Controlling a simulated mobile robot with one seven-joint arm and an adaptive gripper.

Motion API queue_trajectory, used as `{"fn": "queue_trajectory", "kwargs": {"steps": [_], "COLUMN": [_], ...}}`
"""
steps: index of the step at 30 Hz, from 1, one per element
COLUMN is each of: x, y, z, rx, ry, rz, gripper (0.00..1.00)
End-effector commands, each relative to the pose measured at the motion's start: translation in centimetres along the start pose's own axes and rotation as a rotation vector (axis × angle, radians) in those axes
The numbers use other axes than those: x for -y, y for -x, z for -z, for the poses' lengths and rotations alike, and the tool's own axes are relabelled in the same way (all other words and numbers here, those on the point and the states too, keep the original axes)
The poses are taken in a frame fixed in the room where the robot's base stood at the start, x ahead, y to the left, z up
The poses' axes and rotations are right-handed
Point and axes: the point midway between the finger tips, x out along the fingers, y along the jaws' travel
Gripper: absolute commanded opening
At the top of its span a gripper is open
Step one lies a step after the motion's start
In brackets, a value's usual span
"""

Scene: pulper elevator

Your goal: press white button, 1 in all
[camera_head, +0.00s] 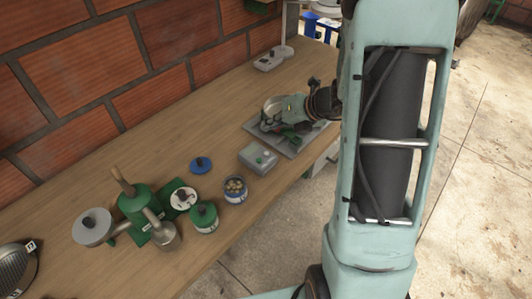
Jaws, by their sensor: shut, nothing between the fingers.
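My gripper (268,121) is at the end of my arm, shut and empty, above a grey tray (253,128) on the wooden bench. A light grey box (253,163) with small round buttons on top, one greenish and one pale, stands on the bench just nearer than the tray. My gripper is beyond this box and apart from it. Another pale box (266,64) with small knobs or buttons lies farther back on the bench. Both are too small to tell for sure which button is the white one.
A brick wall (90,60) runs behind the bench. Bare bench (170,130) lies along the wall.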

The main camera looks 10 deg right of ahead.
Motion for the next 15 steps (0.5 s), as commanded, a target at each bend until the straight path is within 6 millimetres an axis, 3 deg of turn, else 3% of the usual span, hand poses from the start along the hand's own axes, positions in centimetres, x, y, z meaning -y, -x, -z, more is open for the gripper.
{"fn": "queue_trajectory", "kwargs": {"steps": [8, 15], "x": [0.8, 2.2], "y": [-1.0, -3.1], "z": [0.7, 2.2], "rx": [0.000, -0.001], "ry": [0.002, 0.002], "rz": [0.001, 0.001], "gripper": [0.00, 0.00]}}
